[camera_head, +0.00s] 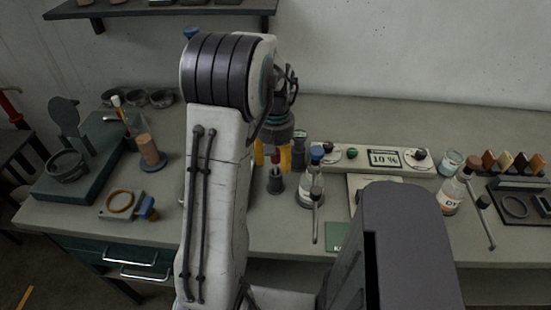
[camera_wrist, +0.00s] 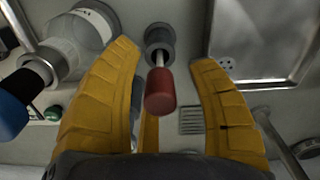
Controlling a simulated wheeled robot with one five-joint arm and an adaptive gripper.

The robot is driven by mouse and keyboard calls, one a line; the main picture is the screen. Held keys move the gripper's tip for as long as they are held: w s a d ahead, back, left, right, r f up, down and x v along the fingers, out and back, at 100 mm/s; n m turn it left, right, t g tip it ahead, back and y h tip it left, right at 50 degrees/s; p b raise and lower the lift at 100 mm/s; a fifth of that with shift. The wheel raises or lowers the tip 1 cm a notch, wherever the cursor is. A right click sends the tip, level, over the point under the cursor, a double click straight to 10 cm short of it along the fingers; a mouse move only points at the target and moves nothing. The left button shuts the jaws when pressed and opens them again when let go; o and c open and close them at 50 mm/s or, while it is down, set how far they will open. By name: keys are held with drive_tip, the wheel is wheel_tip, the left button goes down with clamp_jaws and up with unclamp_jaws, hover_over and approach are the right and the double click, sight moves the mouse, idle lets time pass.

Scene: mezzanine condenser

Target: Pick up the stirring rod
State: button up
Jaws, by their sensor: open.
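A rod with a red handle (camera_wrist: 160,92), which looks like the stirring rod, stands in a round grey holder (camera_wrist: 160,38) in the wrist view. Its thin metal shaft runs down into the holder. In the head view the holder (camera_head: 276,184) stands on the bench and the red handle shows just above it, partly hidden by the fingers. In the head view my gripper (camera_head: 272,158) points down over the holder.
Another bottle (camera_head: 450,195) stands farther right.

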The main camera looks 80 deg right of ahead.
drive_tip(key=shift+f, duration=0.25)
drive_tip(key=shift+c, duration=0.4)
drive_tip(key=c, duration=1)
